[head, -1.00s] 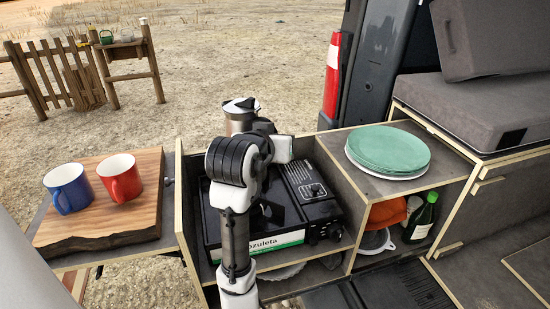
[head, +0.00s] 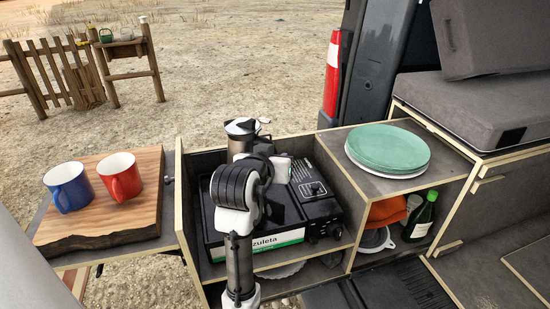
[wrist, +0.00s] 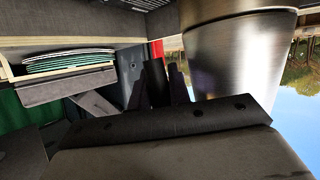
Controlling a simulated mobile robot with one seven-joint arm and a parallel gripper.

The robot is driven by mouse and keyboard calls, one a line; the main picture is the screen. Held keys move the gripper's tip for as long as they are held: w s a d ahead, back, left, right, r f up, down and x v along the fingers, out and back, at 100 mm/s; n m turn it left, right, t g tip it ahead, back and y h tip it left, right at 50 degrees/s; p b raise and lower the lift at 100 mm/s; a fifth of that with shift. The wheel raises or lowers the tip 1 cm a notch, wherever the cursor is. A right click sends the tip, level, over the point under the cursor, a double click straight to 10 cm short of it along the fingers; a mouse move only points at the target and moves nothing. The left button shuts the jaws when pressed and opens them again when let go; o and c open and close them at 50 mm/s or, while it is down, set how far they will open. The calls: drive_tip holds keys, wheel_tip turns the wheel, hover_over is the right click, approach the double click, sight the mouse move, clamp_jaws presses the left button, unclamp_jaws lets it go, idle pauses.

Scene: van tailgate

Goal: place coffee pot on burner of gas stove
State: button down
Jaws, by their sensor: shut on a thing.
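The metal coffee pot (head: 239,146) stands roughly upright at the far side of the stove in the head view. Its shiny body (wrist: 238,65) fills the upper right of the wrist view. My gripper (wrist: 172,85) is shut on the pot; the exact grip is partly hidden. The black gas stove (head: 318,207) with a white and green label sits in the open compartment under my arm. My arm hides the burner and much of the stove top. I cannot tell whether the pot's base touches the stove.
Wooden compartment walls (head: 182,205) surround the stove. Green and white plates (head: 388,147) stand on the box at right, above a green bottle (head: 422,217). A blue mug (head: 68,187) and a red mug (head: 120,177) stand on a wooden board (head: 105,225) at left.

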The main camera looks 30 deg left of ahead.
drive_tip(key=shift+f, duration=0.45)
drive_tip(key=c, duration=1.3)
unclamp_jaws()
drive_tip(key=shift+a+f, duration=0.1)
drive_tip(key=shift+f, duration=0.1)
drive_tip(key=shift+r, duration=0.25)
